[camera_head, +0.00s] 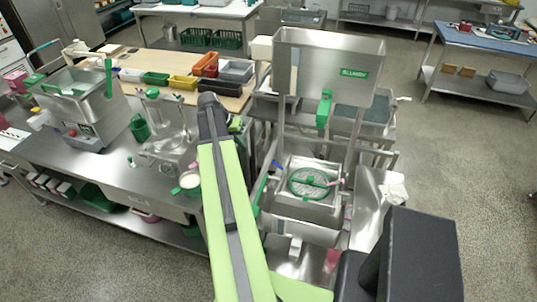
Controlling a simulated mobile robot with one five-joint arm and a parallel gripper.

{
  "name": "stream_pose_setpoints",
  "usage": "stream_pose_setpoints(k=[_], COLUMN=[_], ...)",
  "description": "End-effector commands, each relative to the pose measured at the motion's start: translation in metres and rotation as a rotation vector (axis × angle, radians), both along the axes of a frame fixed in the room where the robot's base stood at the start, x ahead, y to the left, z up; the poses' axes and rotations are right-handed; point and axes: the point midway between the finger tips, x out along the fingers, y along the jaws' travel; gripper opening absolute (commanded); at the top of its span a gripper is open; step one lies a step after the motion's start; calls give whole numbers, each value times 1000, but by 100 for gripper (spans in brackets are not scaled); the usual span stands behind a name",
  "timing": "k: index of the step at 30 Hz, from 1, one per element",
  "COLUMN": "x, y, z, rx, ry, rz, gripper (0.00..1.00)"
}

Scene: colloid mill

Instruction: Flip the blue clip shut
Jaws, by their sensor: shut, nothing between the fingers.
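The blue clip (277,165) is a small blue piece at the left rim of the steel basin (305,208) of the mill. It is too small to tell its exact angle. Beside it, the basin holds a round green-rimmed grate (312,183) with a green bar across it. My lime and dark arm rises from the bottom middle, to the left of the basin and clip. Its dark upper end stands in front of the wooden bench. I cannot make out my gripper's fingers; they seem hidden behind my own arm.
A steel hopper (322,60) with a green label stands above and behind the basin. A long steel bench (95,160) with pots and a mixer lies at the left. A wooden-topped table (140,62) with coloured bins is behind. Open floor lies at the right.

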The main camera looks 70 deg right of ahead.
Motion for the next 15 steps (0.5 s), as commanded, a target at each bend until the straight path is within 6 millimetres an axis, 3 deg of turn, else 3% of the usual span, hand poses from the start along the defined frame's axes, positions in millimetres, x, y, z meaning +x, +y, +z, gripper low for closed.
stream_pose_setpoints(k=[1, 4, 15], x=[-17, -34, -36], y=[-15, -26, -27], z=[3, 5, -1], rx=[-12, -27, -29], ry=[2, 6, 6], rz=[-41, -81, -84], gripper=[0, 0, 0])
